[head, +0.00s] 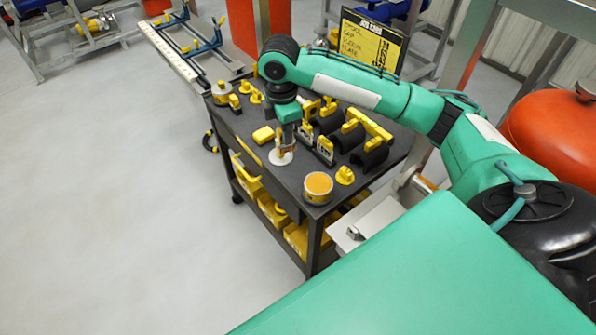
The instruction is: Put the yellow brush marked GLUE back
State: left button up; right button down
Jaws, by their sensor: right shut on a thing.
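My right gripper (284,149) reaches down over the dark cart top (290,180), at the left of the black rack. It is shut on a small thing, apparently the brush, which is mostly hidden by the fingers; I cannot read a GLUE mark. A white round disc (281,158) shows just below the fingertips; I cannot tell whether the held thing touches it. The black rack (324,156) close to the right of the gripper holds upright yellow pieces with labels (325,145), too small to read. My left gripper is out of view.
Black half-round pieces with yellow handles (374,152) stand right of the rack. A tin with an orange top (318,187) and a yellow knob (345,175) are near the front edge. A yellow block (263,135) lies left of the gripper. A job card board (371,42) stands behind.

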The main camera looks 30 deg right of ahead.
jog(key=w+d+n+b, duration=0.45)
jog(key=d+n, duration=0.25)
jog(key=n, duration=0.5)
notch_tip(320, 180, down, 20)
jog(key=p, duration=0.4)
jog(key=shift+f, duration=0.1)
jog(key=c, duration=1.3)
grip_release()
notch_tip(320, 180, up, 12)
jog(key=b, duration=0.2)
jog(key=shift+r+b, duration=0.2)
jog(key=shift+b, duration=0.1)
